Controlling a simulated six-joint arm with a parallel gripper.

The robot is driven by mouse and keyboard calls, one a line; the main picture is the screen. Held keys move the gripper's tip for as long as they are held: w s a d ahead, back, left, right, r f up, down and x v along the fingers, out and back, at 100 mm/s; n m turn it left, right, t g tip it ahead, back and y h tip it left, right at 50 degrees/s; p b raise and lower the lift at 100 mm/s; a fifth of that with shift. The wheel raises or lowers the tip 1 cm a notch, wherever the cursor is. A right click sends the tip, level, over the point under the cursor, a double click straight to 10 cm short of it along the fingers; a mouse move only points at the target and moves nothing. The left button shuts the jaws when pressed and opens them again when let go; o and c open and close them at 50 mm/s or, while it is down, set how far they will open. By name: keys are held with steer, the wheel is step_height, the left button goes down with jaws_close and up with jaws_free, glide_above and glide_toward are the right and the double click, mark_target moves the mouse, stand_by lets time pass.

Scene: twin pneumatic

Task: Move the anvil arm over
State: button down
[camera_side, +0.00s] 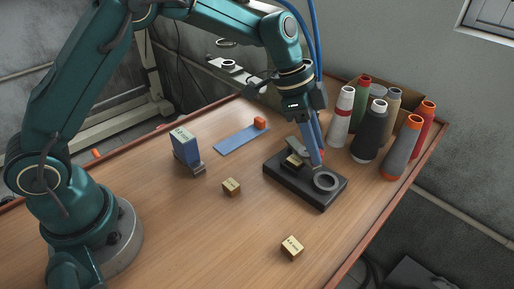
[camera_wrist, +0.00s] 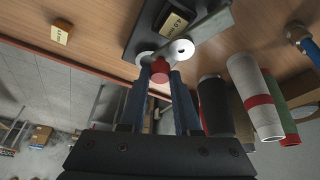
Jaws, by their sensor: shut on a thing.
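A black base plate (camera_side: 285,178) stands on the table at centre right, with a pale ring (camera_side: 326,181) at its near right corner. A grey arm (camera_side: 296,146) rises on the plate, apparently the anvil arm. A small labelled yellow block (camera_side: 294,161) sits by it; this block also shows in the wrist view (camera_wrist: 175,22). My gripper (camera_side: 317,160) reaches down to the fixture with its blue fingers. In the wrist view my gripper (camera_wrist: 160,72) is shut on a red knob (camera_wrist: 160,70) beside a white disc (camera_wrist: 181,50). How the knob joins the arm is unclear.
Several thread cones (camera_side: 369,130) stand close behind and right of the fixture. Loose labelled blocks lie at centre (camera_side: 231,187) and front (camera_side: 292,247). A blue-grey block (camera_side: 186,145) stands left, near a blue strip (camera_side: 240,140) with an orange cube (camera_side: 260,122). The front-left table is clear.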

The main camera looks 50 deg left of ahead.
steer(key=shift+s+a+m+g+h, duration=0.1)
steer(key=shift+s+a+m+g, duration=0.3)
steer(key=shift+m, duration=0.45)
steer(key=shift+s+a+m+g+h, duration=0.1)
steer(key=shift+s+a+m+g, duration=0.1)
steer(key=shift+s+m, duration=0.5)
steer(key=shift+s+a+m+g+h, duration=0.1)
steer(key=shift+s+a+m+g, duration=0.2)
steer(key=shift+m, duration=0.65)
steer(key=c, duration=0.6)
jaws_free()
steer(key=shift+a+r, duration=0.1)
steer(key=shift+r, duration=0.05)
steer(key=shift+v, duration=2.5)
